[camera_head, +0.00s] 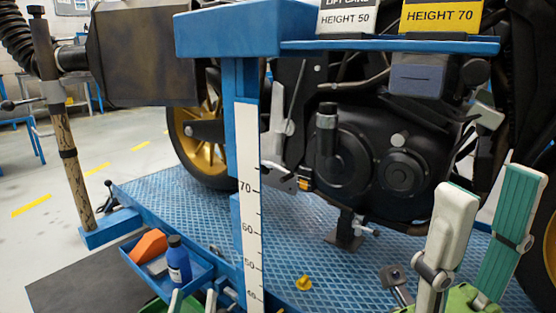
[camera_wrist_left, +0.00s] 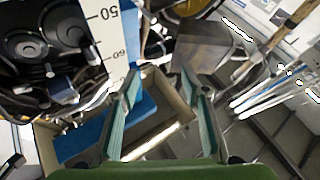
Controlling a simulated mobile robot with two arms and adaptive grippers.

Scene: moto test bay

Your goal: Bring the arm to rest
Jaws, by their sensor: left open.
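My left gripper (camera_head: 193,299) shows at the bottom edge of the head view, just below the blue tool tray; only its fingertips and a bit of green show. In the left wrist view its two teal-padded fingers (camera_wrist_left: 160,88) stand apart with nothing between them. My right gripper (camera_head: 494,180) is at the lower right of the head view, in front of the motorcycle. Its two pale fingers with teal pads point up and stand apart, with nothing held between them.
A motorcycle (camera_head: 372,160) stands on a blue textured platform (camera_head: 330,265). A blue post with a white height scale (camera_head: 250,200) rises close to my left gripper. The tray (camera_head: 212,270) holds a blue bottle (camera_head: 178,262) and an orange item (camera_head: 149,245). A yellow knob (camera_head: 304,283) lies on the platform.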

